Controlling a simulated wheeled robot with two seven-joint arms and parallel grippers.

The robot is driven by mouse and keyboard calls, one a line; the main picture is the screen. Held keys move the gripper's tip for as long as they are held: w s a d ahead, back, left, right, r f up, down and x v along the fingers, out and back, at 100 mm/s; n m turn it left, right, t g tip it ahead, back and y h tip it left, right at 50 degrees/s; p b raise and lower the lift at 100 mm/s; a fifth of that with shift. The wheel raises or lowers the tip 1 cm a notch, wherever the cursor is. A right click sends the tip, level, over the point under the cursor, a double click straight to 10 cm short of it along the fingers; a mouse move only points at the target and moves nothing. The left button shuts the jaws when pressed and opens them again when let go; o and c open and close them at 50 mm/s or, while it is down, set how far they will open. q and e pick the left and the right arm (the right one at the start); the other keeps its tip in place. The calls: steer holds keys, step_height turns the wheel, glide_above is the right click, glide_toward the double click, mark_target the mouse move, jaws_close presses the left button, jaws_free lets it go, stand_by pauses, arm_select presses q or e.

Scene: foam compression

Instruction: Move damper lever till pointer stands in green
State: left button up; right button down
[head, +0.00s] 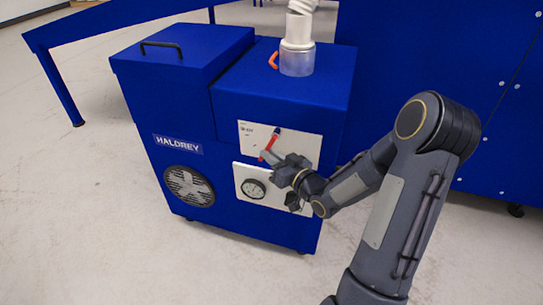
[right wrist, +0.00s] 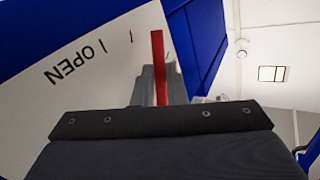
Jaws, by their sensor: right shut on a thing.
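The damper lever (head: 269,147) is a red bar on a white plate (head: 301,145) on the front of a blue machine. It slants down and to the left from a dark blue pivot (head: 277,130). My right gripper (head: 267,157) is shut on the lever near its lower end. In the right wrist view the red lever (right wrist: 158,62) stands between the fingers, beside the printed word OPEN. A round dial (head: 254,188) sits on a second white plate just below. Its pointer and any green band are too small to tell. My left gripper is not in view.
The blue HALDREY machine (head: 140,100) has a fan grille (head: 187,186) and a black top handle (head: 161,46). A white hose (head: 299,28) rises from a metal collar on top, beside an orange handle (head: 273,60). A blue table (head: 60,85) stands behind left. The floor in front is clear.

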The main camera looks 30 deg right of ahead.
steer(key=m+t+b, duration=0.1)
steer(key=b, duration=0.1)
steer(key=w+a+t+b, duration=0.1)
steer(key=b, duration=0.2)
steer(key=shift+r+m+t+b, duration=0.2)
steer(key=shift+m+t+b, duration=0.1)
steer(key=shift+m, duration=0.1)
steer(key=c, duration=1.5)
jaws_free()
steer(key=shift+o, duration=0.2)
steer(key=p+v, duration=0.1)
steer(key=v, duration=0.6)
steer(key=shift+s, duration=0.35)
steer(key=shift+d+f, duration=0.1)
